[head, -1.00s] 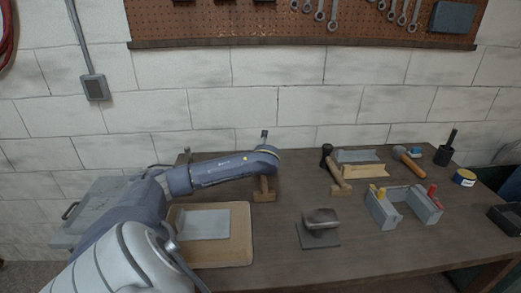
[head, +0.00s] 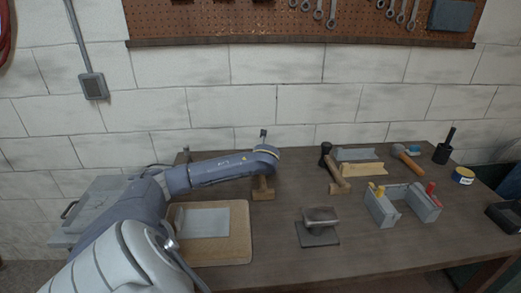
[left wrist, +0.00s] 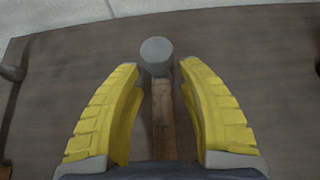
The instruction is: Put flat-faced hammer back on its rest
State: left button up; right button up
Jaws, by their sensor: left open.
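The flat-faced hammer shows in the left wrist view, with a round grey head (left wrist: 156,56) and a wooden handle (left wrist: 163,118). My left gripper (left wrist: 160,70) is open, with one yellow finger on each side of the handle. Gaps show between handle and fingers; the handle's lower end is hidden. In the head view my left arm reaches to the back of the bench, and its fingers are hidden. A wooden piece (head: 263,194) shows just below the arm's end; I cannot tell whether it is a rest. My right gripper is not in view.
A black-headed hammer (head: 335,168) lies right of the arm, beside grey and wooden pieces. Another wooden-handled hammer (head: 407,157) lies further right.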

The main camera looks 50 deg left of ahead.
pick_arm(q)
jog(key=v, duration=1.1)
jog(key=shift+s+d+r, duration=0.2)
jog(key=shift+r, duration=0.05)
